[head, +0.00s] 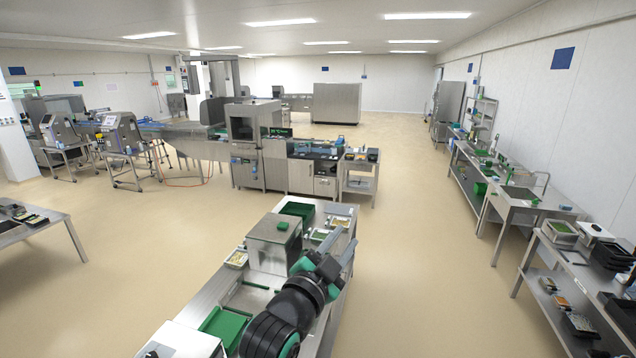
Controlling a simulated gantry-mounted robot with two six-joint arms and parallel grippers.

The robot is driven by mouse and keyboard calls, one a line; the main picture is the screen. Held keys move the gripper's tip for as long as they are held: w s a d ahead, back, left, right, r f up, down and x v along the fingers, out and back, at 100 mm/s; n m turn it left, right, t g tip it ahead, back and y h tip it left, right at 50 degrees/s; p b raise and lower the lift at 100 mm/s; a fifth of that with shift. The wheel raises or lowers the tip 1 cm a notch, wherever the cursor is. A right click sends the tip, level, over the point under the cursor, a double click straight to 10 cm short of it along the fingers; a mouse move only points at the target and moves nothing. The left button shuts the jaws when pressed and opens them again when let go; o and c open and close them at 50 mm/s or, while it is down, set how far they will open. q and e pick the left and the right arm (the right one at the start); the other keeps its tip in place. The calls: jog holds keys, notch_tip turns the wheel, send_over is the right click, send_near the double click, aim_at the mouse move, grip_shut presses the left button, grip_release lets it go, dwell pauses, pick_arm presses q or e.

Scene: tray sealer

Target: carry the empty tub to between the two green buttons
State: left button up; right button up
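No empty tub can be made out for certain. A pale tub (237,258) with something light in it sits at the bench's left edge. Another pale tray (340,222) lies beyond my gripper. Two green buttons cannot be picked out at this size. My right gripper is not in view.
The steel bench (205,290) carries a steel box (272,249) with a small green item (283,226) on top, a green crate (297,208) behind it and a green tray (225,322) in front. A machine line (302,176) stands farther back. Open floor (430,250) lies right.

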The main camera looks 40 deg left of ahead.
pick_arm(q)
jog(key=s+d+r+n+t+h+p, duration=0.1)
jog(key=s+d+r+n+t+h, duration=0.1)
jog(key=s+d+r, duration=0.4)
jog(key=s+d+r+n+t+h, duration=0.2)
jog(key=s+d+r+t+h, duration=0.2)
jog(key=s+r, duration=1)
notch_tip(320, 180, up, 7)
jog(key=d+t, duration=0.1)
jog(key=t, duration=0.2)
jog(key=shift+d+f+p, duration=0.2)
jog(key=shift+d+p, duration=0.15)
jog(key=shift+p, duration=0.05)
